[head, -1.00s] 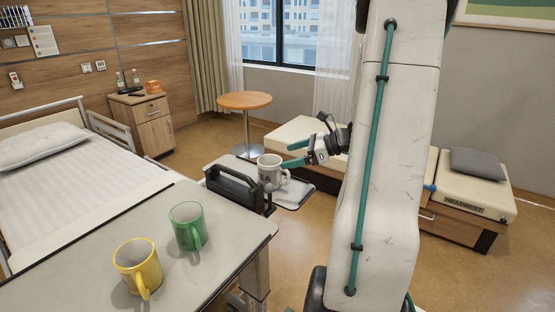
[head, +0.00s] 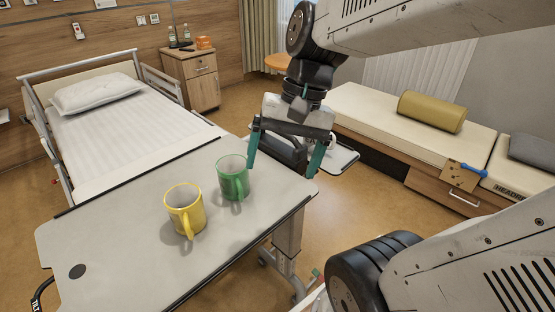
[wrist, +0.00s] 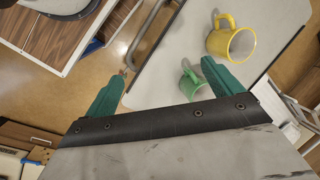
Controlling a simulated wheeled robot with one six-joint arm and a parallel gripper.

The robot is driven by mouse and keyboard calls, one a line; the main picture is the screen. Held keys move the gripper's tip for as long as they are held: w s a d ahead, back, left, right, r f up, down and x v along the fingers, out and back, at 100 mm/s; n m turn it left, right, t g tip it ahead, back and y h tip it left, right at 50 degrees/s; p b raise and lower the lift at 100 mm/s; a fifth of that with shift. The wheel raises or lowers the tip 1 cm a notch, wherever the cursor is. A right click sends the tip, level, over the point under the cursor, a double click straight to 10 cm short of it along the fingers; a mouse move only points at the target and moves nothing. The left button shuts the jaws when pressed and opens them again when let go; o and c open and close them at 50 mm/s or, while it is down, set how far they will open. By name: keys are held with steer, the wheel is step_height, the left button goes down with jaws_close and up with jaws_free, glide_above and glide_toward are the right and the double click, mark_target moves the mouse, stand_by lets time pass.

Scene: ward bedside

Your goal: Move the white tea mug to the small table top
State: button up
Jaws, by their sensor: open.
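My gripper (head: 284,168) is open and empty, pointing down over the far right corner of the overbed table, with the fingers spread wide. Its fingers also show in the wrist view (wrist: 163,72). The white tea mug is not clearly visible now; my gripper covers the place on the grey tray (head: 345,161) where it stood. The round wooden small table (head: 277,62) is at the back, mostly hidden by my arm. A green mug (head: 232,178) stands just left of my gripper's left finger; it also shows in the wrist view (wrist: 190,84), close to a finger.
A yellow mug (head: 185,209) stands beside the green one on the overbed table (head: 120,225). The bed (head: 120,120) is at the left and a bedside cabinet (head: 192,78) is behind it. A low couch with an olive bolster (head: 431,112) is at the right.

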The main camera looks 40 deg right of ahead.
steer(key=s+n+h, duration=0.1)
steer(key=n, duration=0.1)
steer(key=s+n+h, duration=0.1)
steer(key=s+n, duration=0.1)
steer(key=s+n+t+h, duration=0.1)
steer(key=s+n, duration=0.1)
steer(key=shift+s+a+r+n, duration=0.1)
steer(key=shift+a+r+n, duration=0.2)
steer(key=shift+a, duration=0.1)
stand_by(0.7)
